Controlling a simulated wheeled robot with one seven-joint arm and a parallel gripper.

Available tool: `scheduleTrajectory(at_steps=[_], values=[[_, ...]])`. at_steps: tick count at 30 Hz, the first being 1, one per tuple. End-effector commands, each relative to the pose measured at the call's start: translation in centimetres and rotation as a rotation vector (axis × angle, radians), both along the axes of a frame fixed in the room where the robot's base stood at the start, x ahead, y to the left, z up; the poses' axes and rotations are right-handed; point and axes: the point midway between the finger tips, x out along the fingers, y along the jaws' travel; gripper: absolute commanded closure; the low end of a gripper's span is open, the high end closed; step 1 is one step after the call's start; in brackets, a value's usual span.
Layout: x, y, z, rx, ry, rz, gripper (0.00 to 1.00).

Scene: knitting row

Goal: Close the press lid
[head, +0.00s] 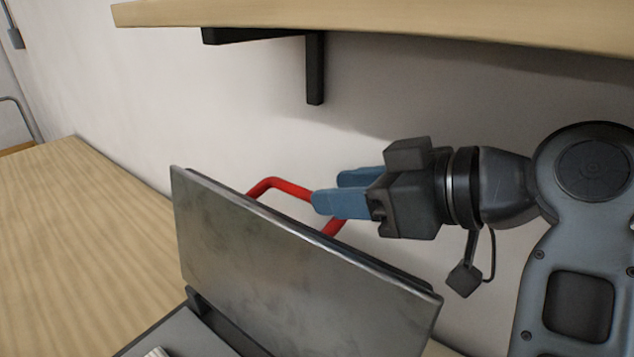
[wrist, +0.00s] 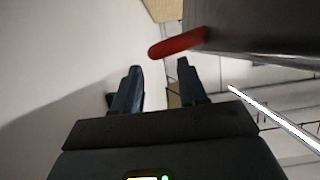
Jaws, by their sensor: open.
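The press lid (head: 285,262) is a dark grey metal plate standing raised, tilted up from the press base (head: 190,335) at the lower middle of the head view. A red handle (head: 275,185) sticks out from the lid's back side, toward the wall. My gripper (head: 328,193), with blue fingers, is open behind the lid at the handle. The fingers cover part of the handle; the head view does not show whether they touch it. In the wrist view the red handle (wrist: 178,44) and lid (wrist: 260,25) lie ahead of my open fingers (wrist: 160,72).
A wooden shelf (head: 400,22) with a black bracket (head: 315,70) hangs on the wall above my gripper. The white wall (head: 200,110) is close behind the lid. The wooden table (head: 75,240) is clear at the left.

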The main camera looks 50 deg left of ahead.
Motion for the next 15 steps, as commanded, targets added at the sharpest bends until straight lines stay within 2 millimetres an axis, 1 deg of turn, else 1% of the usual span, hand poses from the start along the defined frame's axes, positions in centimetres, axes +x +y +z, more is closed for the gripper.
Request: scheduleTrajectory(at_steps=[1,6,10,15], values=[[-0.3,0.8,-0.2,-0.001,0.003,0.002,0.58],[-0.9,2.6,-1.0,0.000,0.003,0.001,0.58],[-1.1,3.4,-1.4,0.001,0.001,0.000,0.58],[-1.1,3.6,-1.6,0.001,0.000,-0.002,0.58]])
